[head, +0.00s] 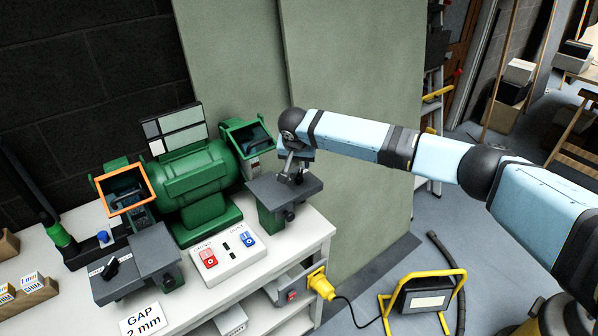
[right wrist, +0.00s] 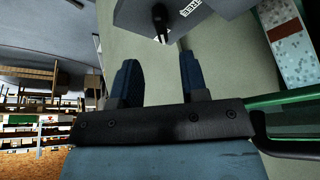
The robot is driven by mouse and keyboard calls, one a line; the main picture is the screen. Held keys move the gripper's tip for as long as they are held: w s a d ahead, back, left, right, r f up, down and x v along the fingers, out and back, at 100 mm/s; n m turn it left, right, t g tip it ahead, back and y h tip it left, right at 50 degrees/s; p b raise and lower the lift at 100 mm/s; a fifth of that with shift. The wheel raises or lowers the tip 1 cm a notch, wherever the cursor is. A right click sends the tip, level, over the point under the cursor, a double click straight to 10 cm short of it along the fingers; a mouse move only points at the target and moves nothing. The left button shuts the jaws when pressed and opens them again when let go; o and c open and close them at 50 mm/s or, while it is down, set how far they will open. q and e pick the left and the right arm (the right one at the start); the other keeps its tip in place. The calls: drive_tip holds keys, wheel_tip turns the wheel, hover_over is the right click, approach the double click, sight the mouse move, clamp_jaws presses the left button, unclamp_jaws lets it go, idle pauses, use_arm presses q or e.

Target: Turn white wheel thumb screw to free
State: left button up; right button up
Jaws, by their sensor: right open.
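The green bench grinder (head: 195,185) stands on a white bench. Its right-hand grey tool rest (head: 302,187) is under my right gripper (head: 291,170). In the right wrist view, a black thumb screw (right wrist: 160,18) sits on a grey plate (right wrist: 205,30) beside a partly readable white label. My right gripper (right wrist: 158,62) is open, with two dark blue fingers apart and nothing between them. The screw lies beyond the fingertips, roughly in line with the gap. In the head view my gripper largely hides this screw. The white wheel cannot be made out. My left gripper is not in view.
The left tool rest (head: 150,247) carries another black knob (head: 112,267). A white switch box (head: 229,250) with red and blue switches stands in front of the grinder. A green-grey panel (head: 355,100) rises behind my right arm. A yellow-framed lamp (head: 424,297) stands on the floor.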

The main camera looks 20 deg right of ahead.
sight(300, 174)
drive_tip(key=x, duration=0.7)
drive_tip(key=shift+w+f, duration=0.1)
drive_tip(key=shift+f, duration=0.2)
clamp_jaws()
